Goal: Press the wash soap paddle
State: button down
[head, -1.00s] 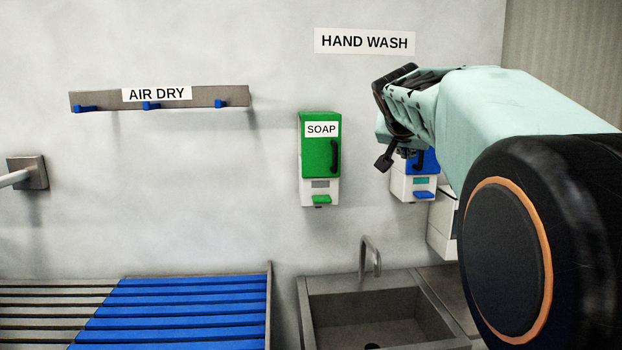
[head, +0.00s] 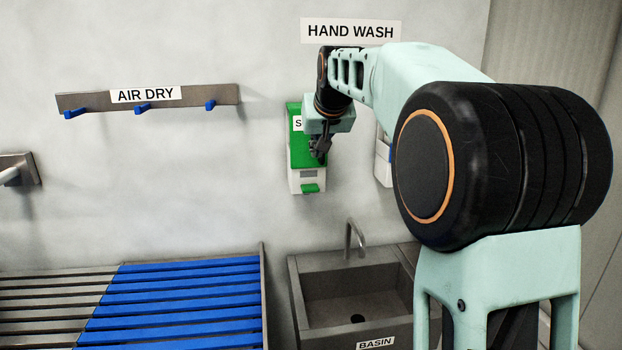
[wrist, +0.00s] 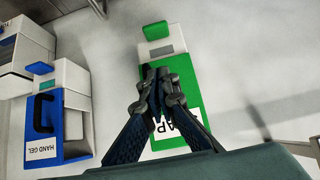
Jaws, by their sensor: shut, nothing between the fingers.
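The green and white soap dispenser (head: 296,160) hangs on the wall under the HAND WASH sign. Its small green paddle (head: 309,188) sticks out at the bottom. The wrist view looks from a turned angle, so the paddle (wrist: 157,31) appears at the top there, beyond the white lower part. My gripper (head: 318,152) is shut and empty, in front of the dispenser and above the paddle. In the wrist view its fingertips (wrist: 160,73) overlap the green cover and stop short of the paddle. The gripper hides part of the label and cover. I cannot tell whether it touches the cover.
A blue HAND GEL dispenser (wrist: 62,110) hangs beside the soap; my arm mostly hides it in the head view. Below are the basin (head: 315,312) and its tap (head: 353,240). A blue slatted rack (head: 180,290) and an AIR DRY hook rail (head: 210,96) are left.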

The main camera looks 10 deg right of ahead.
jog(key=p, duration=0.2)
send_over(312, 189)
jog(key=f, duration=0.4)
jog(key=s+f, duration=0.1)
jog(key=f, duration=0.1)
jog(key=shift+f, duration=0.2)
jog(key=f, duration=0.2)
jog(key=shift+w+f, duration=0.35)
jog(key=shift+f, duration=0.95)
jog(key=shift+s+f+b, duration=0.1)
jog(key=shift+f+b, duration=0.95)
jog(key=shift+f, duration=0.25)
